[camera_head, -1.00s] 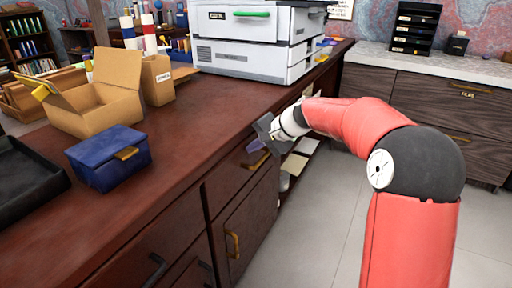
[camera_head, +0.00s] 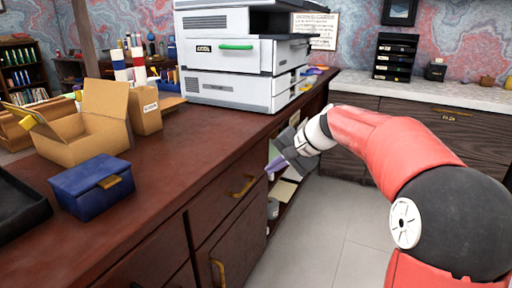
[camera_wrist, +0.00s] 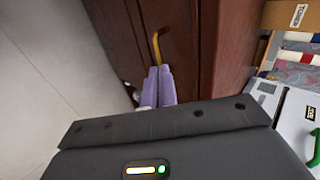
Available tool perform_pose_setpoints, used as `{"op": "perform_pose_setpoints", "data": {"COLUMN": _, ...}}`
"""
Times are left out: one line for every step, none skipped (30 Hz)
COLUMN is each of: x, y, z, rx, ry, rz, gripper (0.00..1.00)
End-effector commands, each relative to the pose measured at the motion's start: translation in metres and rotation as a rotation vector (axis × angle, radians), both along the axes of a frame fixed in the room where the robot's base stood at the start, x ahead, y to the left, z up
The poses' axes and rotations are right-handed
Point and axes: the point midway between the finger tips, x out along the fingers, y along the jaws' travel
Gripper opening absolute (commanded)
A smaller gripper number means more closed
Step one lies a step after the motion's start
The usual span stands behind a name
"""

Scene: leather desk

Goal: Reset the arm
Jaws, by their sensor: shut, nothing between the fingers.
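My red arm reaches in from the right in the head view, and my gripper (camera_head: 273,166) is beside the front of the dark wooden desk (camera_head: 160,185), below its top edge. In the wrist view my gripper (camera_wrist: 160,71) has its two pale purple fingers side by side, shut and empty. Beyond them in that view is a brass handle (camera_wrist: 156,45) on the desk's dark front. I cannot tell whether the fingers touch the desk.
A blue box (camera_head: 92,187), an open cardboard box (camera_head: 85,140) and a white printer (camera_head: 232,90) stand on the desk. Open shelves (camera_head: 283,190) lie under my gripper. Grey floor (camera_head: 335,235) is clear to the right. A stone-topped cabinet (camera_head: 455,95) stands behind.

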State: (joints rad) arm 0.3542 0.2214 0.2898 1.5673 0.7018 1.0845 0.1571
Motion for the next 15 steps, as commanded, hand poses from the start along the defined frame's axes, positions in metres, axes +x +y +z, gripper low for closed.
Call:
{"op": "perform_pose_setpoints", "data": {"x": -0.018, "y": 0.004, "z": 0.002, "rx": -0.050, "ry": -0.011, "rz": 0.015, "gripper": 0.00}}
{"op": "perform_pose_setpoints", "data": {"x": -0.029, "y": 0.005, "z": 0.002, "rx": -0.087, "ry": -0.017, "rz": 0.025, "gripper": 0.00}}
{"op": "perform_pose_setpoints", "data": {"x": -0.047, "y": 0.005, "z": 0.001, "rx": -0.143, "ry": -0.028, "rz": 0.037, "gripper": 0.00}}
{"op": "perform_pose_setpoints", "data": {"x": -0.062, "y": 0.005, "z": 0.000, "rx": -0.185, "ry": -0.035, "rz": 0.048, "gripper": 0.00}}
{"op": "perform_pose_setpoints", "data": {"x": -0.077, "y": 0.004, "z": -0.001, "rx": -0.230, "ry": -0.043, "rz": 0.058, "gripper": 0.00}}
{"op": "perform_pose_setpoints", "data": {"x": -0.097, "y": 0.001, "z": -0.004, "rx": -0.289, "ry": -0.056, "rz": 0.073, "gripper": 0.00}}
{"op": "perform_pose_setpoints", "data": {"x": -0.112, "y": -0.002, "z": -0.006, "rx": -0.331, "ry": -0.064, "rz": 0.083, "gripper": 0.00}}
{"op": "perform_pose_setpoints", "data": {"x": -0.127, "y": -0.004, "z": -0.008, "rx": -0.372, "ry": -0.074, "rz": 0.094, "gripper": 0.00}}
{"op": "perform_pose_setpoints", "data": {"x": -0.147, "y": -0.009, "z": -0.012, "rx": -0.424, "ry": -0.086, "rz": 0.108, "gripper": 0.00}}
{"op": "perform_pose_setpoints", "data": {"x": -0.162, "y": -0.013, "z": -0.014, "rx": -0.463, "ry": -0.098, "rz": 0.119, "gripper": 0.00}}
{"op": "perform_pose_setpoints", "data": {"x": -0.177, "y": -0.016, "z": -0.018, "rx": -0.500, "ry": -0.109, "rz": 0.130, "gripper": 0.00}}
{"op": "perform_pose_setpoints", "data": {"x": -0.196, "y": -0.023, "z": -0.022, "rx": -0.548, "ry": -0.121, "rz": 0.144, "gripper": 0.00}}
{"op": "perform_pose_setpoints", "data": {"x": -0.211, "y": -0.027, "z": -0.027, "rx": -0.582, "ry": -0.133, "rz": 0.157, "gripper": 0.00}}
{"op": "perform_pose_setpoints", "data": {"x": -0.224, "y": -0.032, "z": -0.031, "rx": -0.614, "ry": -0.144, "rz": 0.168, "gripper": 0.00}}
{"op": "perform_pose_setpoints", "data": {"x": -0.241, "y": -0.037, "z": -0.037, "rx": -0.653, "ry": -0.157, "rz": 0.184, "gripper": 0.00}}
